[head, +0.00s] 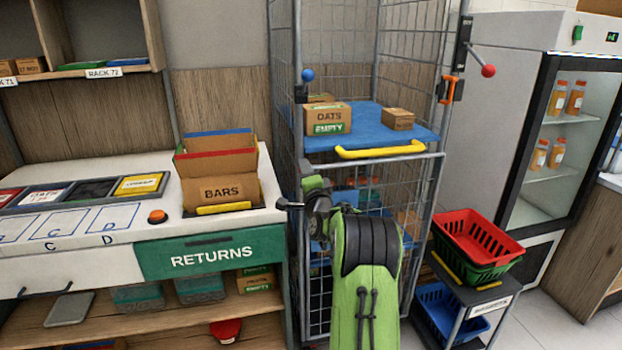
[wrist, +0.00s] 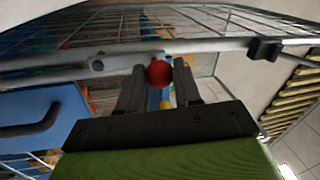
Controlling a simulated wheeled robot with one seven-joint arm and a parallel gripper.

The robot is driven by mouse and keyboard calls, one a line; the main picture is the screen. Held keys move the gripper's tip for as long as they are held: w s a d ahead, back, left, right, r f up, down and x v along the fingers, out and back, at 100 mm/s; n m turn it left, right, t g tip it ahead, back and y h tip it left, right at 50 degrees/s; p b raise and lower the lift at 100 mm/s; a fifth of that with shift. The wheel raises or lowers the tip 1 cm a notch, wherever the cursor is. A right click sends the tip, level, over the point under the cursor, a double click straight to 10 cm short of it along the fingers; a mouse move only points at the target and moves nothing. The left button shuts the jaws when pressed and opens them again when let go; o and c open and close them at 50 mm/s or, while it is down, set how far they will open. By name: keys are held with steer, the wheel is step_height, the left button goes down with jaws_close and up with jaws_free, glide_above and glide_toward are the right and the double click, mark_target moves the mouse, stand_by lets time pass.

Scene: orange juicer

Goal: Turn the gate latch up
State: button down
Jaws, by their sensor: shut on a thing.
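My gripper (wrist: 159,76) is shut on a red ball knob (wrist: 159,74) in the wrist view. The knob sits between the fingertips, against a grey metal bar (wrist: 215,46). A lever under the knob is mostly hidden, so I cannot tell its angle. In the head view my green arm stands in front of the wire cage's lower gate (head: 427,225), and its wrist is at the gate's left side. The fingers and the held knob cannot be made out there. Another red ball (head: 488,71) on a lever, at the cage's upper right post, is free of my gripper.
The cage's blue shelf (head: 375,122) holds an OATS box (head: 328,118) and has a yellow handle (head: 380,150). The returns counter (head: 225,222) is close on the left. A cart with baskets (head: 478,238) stands at right, before a glass-door fridge (head: 572,130).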

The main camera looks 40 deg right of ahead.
steer(key=shift+a+f, duration=0.1)
stand_by(0.4)
steer(key=c, duration=0.8)
jaws_free()
steer(key=shift+w, duration=0.1)
steer(key=b+v, duration=0.3)
steer(key=v, duration=1.3)
